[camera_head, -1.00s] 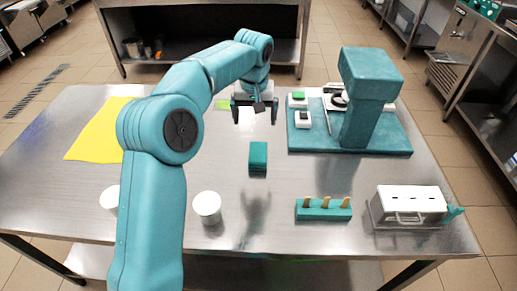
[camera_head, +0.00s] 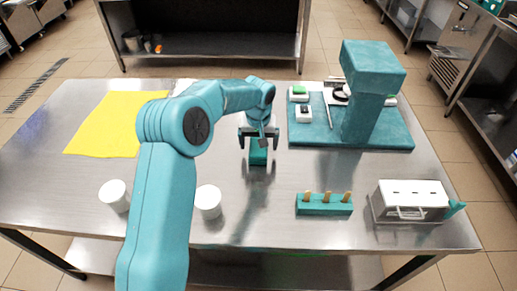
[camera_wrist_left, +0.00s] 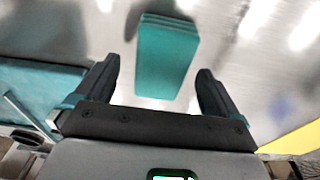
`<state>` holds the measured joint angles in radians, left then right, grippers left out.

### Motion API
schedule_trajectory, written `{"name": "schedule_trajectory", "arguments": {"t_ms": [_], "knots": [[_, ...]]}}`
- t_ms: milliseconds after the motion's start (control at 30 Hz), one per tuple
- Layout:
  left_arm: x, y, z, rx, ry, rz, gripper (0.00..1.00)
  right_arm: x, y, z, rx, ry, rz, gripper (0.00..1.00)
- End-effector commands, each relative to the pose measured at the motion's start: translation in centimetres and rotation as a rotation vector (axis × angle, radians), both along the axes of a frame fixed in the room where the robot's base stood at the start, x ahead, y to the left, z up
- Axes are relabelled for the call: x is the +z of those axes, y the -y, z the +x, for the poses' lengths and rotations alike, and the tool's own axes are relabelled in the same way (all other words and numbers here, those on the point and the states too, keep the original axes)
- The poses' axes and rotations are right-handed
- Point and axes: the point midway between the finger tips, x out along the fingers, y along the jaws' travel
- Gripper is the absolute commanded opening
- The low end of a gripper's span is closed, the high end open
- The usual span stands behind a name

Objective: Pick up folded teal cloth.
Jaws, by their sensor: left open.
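The folded teal cloth (camera_head: 258,158) lies on the steel table, right of the table's middle left cup and partly hidden by my gripper in the head view. In the left wrist view the folded teal cloth (camera_wrist_left: 167,58) shows as a layered rectangle beyond the fingertips. My left gripper (camera_head: 259,143) is open and empty, above the far end of the cloth. In the left wrist view the fingers of my left gripper (camera_wrist_left: 157,82) stand apart on either side of the cloth's near end, with gaps on both sides. My right gripper is not in view.
A teal machine (camera_head: 372,85) stands on a base at the back right. Two white cups (camera_head: 208,201) stand front left. A teal holder with wooden sticks (camera_head: 324,204) and a white box (camera_head: 411,200) stand front right. A yellow cloth (camera_head: 108,128) lies at the left.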

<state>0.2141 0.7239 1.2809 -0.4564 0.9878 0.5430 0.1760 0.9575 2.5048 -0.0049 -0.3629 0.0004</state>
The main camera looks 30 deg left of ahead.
Motion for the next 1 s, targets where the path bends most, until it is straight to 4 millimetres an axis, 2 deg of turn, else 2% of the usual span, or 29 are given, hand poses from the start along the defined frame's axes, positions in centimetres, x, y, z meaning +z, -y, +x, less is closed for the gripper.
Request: {"name": "schedule_trajectory", "arguments": {"t_ms": [133,367,400,467,500,567,867,1000], "knots": [[-1.7,-0.3,0.2,0.001,-0.002,0.001,0.96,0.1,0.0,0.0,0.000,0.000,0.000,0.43],[-1.9,-0.3,0.3,0.001,0.002,0.001,0.96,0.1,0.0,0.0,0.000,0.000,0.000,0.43],[-1.9,-0.3,0.3,0.001,0.002,0.001,0.89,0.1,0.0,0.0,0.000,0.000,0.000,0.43],[-1.9,-0.3,0.3,0.001,0.001,0.000,0.70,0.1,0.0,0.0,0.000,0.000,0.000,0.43],[-1.9,-0.3,0.3,0.001,0.001,0.000,0.57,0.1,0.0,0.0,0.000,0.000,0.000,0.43],[-1.9,-0.3,0.3,0.001,0.001,0.000,0.40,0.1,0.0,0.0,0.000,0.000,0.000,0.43],[-1.8,-0.3,0.3,0.000,0.001,0.001,0.40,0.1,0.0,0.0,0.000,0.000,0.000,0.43],[-0.9,-0.3,0.4,0.001,0.004,0.001,0.40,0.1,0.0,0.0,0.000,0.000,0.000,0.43]]}}
